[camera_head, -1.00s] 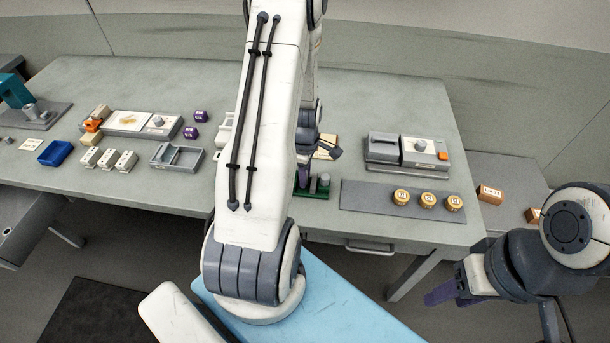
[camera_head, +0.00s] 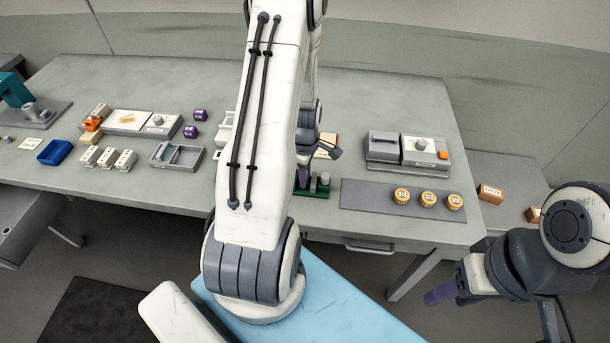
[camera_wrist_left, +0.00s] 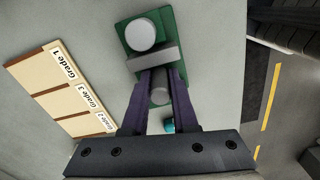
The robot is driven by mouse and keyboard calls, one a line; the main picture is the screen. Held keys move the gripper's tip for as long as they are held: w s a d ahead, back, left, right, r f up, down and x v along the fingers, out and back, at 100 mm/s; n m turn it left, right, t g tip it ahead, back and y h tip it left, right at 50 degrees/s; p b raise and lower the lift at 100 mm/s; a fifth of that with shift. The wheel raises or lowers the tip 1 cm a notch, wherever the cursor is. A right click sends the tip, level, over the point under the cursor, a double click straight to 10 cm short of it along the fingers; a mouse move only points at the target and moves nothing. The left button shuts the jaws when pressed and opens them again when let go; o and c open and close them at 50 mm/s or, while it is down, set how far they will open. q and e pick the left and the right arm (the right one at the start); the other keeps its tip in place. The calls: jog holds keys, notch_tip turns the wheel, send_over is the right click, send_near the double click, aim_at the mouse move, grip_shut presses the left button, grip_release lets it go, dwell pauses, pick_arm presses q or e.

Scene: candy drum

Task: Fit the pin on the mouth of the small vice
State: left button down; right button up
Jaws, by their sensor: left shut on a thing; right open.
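The small vice shows as a green base (camera_wrist_left: 172,22) with a round grey knob (camera_wrist_left: 140,34) and a grey bar (camera_wrist_left: 152,61) in the left wrist view. In the head view its green base (camera_head: 318,193) stands near the table's front edge, partly behind my left arm. My left gripper (camera_wrist_left: 161,76) points at the grey bar. A short grey cylinder, seemingly the pin (camera_wrist_left: 159,94), shows between its purple fingers, which are shut on it. I cannot tell whether the pin touches the vice. My right gripper (camera_head: 441,293) is open and empty, off the table's front right.
A board labelled with grades (camera_wrist_left: 62,88) lies beside the vice. A grey mat (camera_head: 367,196) with three round yellow-rimmed pieces is to the right, a grey device (camera_head: 383,148) behind it. A blue tray (camera_head: 55,152) and other parts stand left.

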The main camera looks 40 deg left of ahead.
dwell(0.4)
pick_arm(q)
jog(key=shift+c, duration=1.4)
grip_release()
jog(key=shift+r+p, duration=3)
jog(key=shift+r, duration=0.5)
